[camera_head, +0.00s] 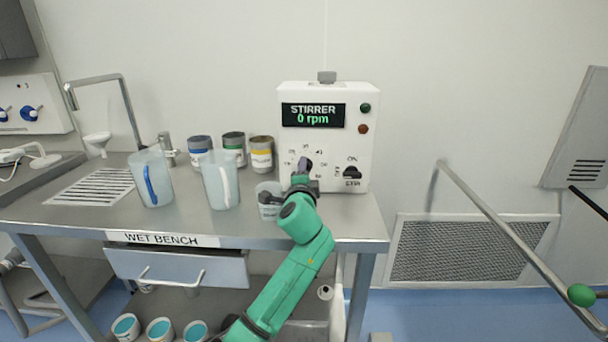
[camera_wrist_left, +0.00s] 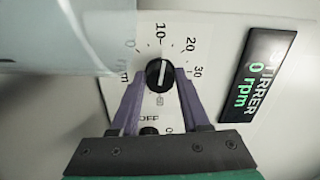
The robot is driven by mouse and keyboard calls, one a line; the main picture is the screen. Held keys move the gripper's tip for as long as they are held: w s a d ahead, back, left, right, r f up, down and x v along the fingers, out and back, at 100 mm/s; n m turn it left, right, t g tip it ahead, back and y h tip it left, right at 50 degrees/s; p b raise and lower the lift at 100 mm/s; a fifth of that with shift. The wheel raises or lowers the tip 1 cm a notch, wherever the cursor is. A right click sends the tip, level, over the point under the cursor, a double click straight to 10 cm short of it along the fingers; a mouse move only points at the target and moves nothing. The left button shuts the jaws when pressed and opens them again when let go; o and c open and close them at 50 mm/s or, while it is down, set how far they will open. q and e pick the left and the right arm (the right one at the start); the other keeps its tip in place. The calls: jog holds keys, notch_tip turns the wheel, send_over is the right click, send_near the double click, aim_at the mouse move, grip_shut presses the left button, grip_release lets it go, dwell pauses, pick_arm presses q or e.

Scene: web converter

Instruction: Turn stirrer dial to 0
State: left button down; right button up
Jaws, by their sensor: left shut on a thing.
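The stirrer (camera_head: 328,91) is a white box at the back right of the bench, and its display (camera_head: 313,115) reads "0 rpm". The black stirrer dial (camera_wrist_left: 160,73) has a white pointer line, whose upper end is toward the 10 mark in the left wrist view. My left gripper (camera_head: 303,174) is at the dial on the lower left of the panel. Its two purple fingers (camera_wrist_left: 159,84) are shut on the dial, one on each side. The gripper hides most of the dial in the head view. My right gripper is not in view.
A black ON/OFF switch (camera_head: 352,173) is right of the dial. A small beaker (camera_head: 269,204) stands close left of my gripper. Two pitchers (camera_head: 219,182) and several cans (camera_head: 261,155) stand further left. A metal rail (camera_head: 505,230) is at the right.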

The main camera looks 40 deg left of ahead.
pick_arm(q)
jog(key=n, duration=0.2)
jog(key=n+b, duration=0.1)
jog(key=n, duration=0.2)
jog(key=shift+d+f+n+b, duration=0.1)
jog(key=shift+f+n+b, duration=0.2)
jog(key=shift+b, duration=0.05)
jog(key=n+b, duration=0.1)
jog(key=n, duration=0.4)
dwell(0.3)
jog(key=shift+c, duration=1.9)
grip_release()
jog(key=shift+r, duration=0.1)
